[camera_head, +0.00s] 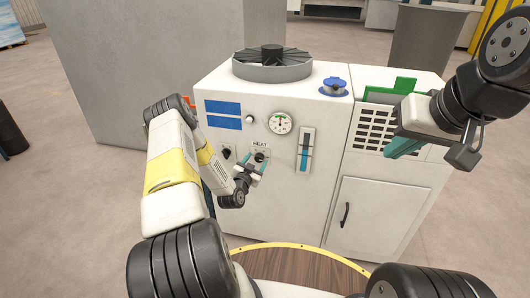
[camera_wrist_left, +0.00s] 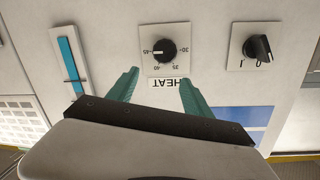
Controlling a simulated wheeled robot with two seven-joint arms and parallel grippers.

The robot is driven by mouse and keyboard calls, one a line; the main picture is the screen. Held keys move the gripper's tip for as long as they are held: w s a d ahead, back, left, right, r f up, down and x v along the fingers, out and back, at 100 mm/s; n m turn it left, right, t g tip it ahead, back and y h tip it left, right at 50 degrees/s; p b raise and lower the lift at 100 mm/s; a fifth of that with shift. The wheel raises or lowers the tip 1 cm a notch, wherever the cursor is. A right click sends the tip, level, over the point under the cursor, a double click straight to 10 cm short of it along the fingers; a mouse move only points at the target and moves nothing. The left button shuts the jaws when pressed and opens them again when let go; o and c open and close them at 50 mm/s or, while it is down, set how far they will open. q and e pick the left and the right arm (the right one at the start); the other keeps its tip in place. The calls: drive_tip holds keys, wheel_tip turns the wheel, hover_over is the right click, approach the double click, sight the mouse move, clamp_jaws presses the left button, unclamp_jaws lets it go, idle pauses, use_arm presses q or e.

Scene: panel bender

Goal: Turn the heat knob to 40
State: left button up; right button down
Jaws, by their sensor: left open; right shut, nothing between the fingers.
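The heat knob (camera_head: 260,157) is a black round dial on a pale plate on the front of the white machine. In the left wrist view the knob (camera_wrist_left: 164,50) appears upside down, with 30, 35, 40 and 45 around it; its white mark seems to point toward 45. My left gripper (camera_head: 252,172) is open in front of the panel. In the left wrist view its teal fingertips (camera_wrist_left: 158,76) are apart, on either side of the HEAT label, and the knob lies beyond them, not gripped. My right gripper (camera_head: 403,144) is shut and empty, in front of the machine's right part.
A black switch (camera_head: 227,153) sits beside the heat knob, and a blue slider gauge (camera_head: 304,151) is on its other side. A round dial gauge (camera_head: 280,123) is above. A cabinet door (camera_head: 364,213) with a black handle is at lower right.

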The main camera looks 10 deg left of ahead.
sight(259, 160)
use_arm(q)
drive_tip(key=s+f+n+t+y, duration=0.1)
drive_tip(key=s+f, duration=0.2)
drive_tip(key=f, duration=0.1)
drive_tip(key=shift+w+a+r, duration=0.1)
drive_tip(key=shift+w+a, duration=0.05)
drive_tip(key=shift+w, duration=3.6)
clamp_jaws()
